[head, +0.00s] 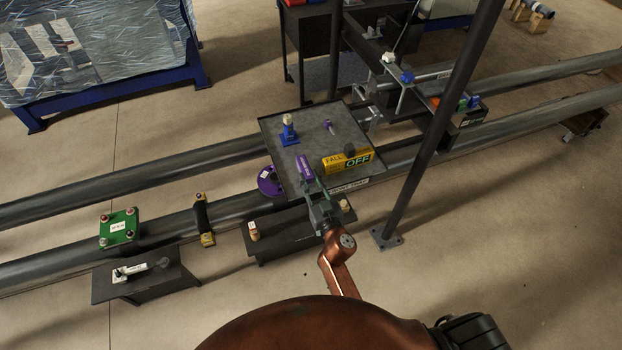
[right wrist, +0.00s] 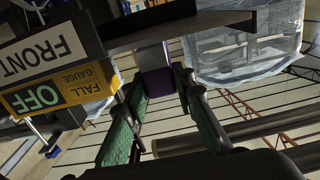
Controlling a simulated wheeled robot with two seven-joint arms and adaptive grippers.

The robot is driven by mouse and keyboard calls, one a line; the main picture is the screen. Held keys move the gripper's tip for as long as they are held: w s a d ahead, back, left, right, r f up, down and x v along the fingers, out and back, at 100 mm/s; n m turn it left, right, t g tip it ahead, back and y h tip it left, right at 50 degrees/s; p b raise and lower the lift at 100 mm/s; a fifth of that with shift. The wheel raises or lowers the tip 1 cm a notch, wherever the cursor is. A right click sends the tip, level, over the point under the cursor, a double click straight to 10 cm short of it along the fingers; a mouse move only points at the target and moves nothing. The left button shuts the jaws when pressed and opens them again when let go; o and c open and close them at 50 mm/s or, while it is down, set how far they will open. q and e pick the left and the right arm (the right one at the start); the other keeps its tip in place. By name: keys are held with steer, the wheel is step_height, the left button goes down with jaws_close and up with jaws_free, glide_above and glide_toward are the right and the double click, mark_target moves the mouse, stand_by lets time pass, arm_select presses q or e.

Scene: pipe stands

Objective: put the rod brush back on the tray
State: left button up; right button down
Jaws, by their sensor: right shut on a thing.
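The dark grey tray (head: 346,115) stands above the two pipes in the head view. My right gripper (head: 313,184), with green-padded fingers, is at the tray's front edge. It is shut on a purple labelled piece (head: 304,167), which I take to be the rod brush's handle. The handle appears over the front part of the tray; whether it touches the tray I cannot tell. In the right wrist view the purple piece (right wrist: 158,83) shows between the fingertips, with a grey part beyond it. My left gripper is out of view.
A purple disc (head: 268,183) is left of the tray. A dark post (head: 434,135) rises to its right.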

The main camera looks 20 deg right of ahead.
steer(key=shift+f, duration=0.3)
steer(key=c, duration=1.5)
jaws_free()
steer(key=shift+c, duration=0.2)
